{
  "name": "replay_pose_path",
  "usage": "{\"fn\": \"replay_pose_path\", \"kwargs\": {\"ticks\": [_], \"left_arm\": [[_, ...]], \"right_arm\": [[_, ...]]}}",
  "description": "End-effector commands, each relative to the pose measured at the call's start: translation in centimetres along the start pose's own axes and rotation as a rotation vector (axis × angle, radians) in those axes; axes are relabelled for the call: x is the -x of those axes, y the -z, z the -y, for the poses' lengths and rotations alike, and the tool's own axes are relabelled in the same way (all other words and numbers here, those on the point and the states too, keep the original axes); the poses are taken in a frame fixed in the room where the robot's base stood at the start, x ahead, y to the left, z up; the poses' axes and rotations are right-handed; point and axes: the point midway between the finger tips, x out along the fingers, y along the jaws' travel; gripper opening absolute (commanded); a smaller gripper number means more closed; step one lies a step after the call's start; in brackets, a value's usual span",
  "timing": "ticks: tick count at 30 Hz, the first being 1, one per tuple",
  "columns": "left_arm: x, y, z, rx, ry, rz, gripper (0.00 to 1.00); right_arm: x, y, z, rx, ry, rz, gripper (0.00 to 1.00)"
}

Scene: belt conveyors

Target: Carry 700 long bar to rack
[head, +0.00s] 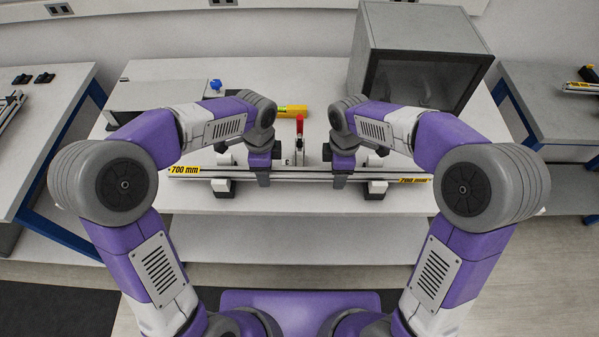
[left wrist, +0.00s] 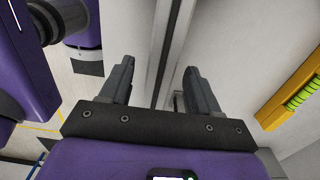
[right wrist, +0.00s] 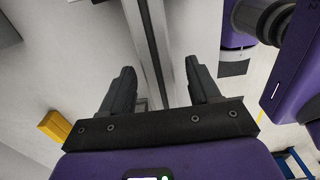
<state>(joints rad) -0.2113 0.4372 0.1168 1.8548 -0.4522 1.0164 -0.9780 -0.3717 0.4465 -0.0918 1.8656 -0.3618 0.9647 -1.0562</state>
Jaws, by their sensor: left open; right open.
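The 700 long bar (head: 310,175) lies left to right across low supports near the front of the white table, with a yellow "700 mm" label at each end. My left gripper (head: 263,178) is open above the bar, left of its middle. In the left wrist view the bar (left wrist: 172,50) runs between the two open fingers (left wrist: 158,85). My right gripper (head: 343,174) is open above the bar, right of its middle. In the right wrist view the bar (right wrist: 153,40) passes between the open fingers (right wrist: 160,85). I cannot tell whether either gripper touches it. No rack is clearly identifiable.
A red-handled clamp (head: 299,128) stands behind the bar, between my grippers. A yellow level (head: 291,111) and a large grey box (head: 415,55) are farther back. A side table (head: 40,120) stands left and another (head: 550,110) right. The table's front strip is clear.

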Motion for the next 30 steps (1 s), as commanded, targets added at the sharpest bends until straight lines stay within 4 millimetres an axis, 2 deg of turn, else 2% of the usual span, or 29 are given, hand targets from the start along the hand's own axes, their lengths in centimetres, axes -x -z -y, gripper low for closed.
{"fn": "replay_pose_path", "kwargs": {"ticks": [5,17,30], "left_arm": [[0.01,-0.01,0.00,0.000,0.000,0.000,0.62],[0.04,0.00,0.01,0.000,0.001,0.000,0.02],[0.15,0.03,0.04,0.000,0.002,-0.001,0.00]], "right_arm": [[0.00,-0.01,0.00,0.000,0.000,0.000,0.62],[0.04,0.00,0.00,0.000,0.000,0.000,0.02],[0.13,0.02,-0.04,0.000,-0.002,0.000,0.00]]}}
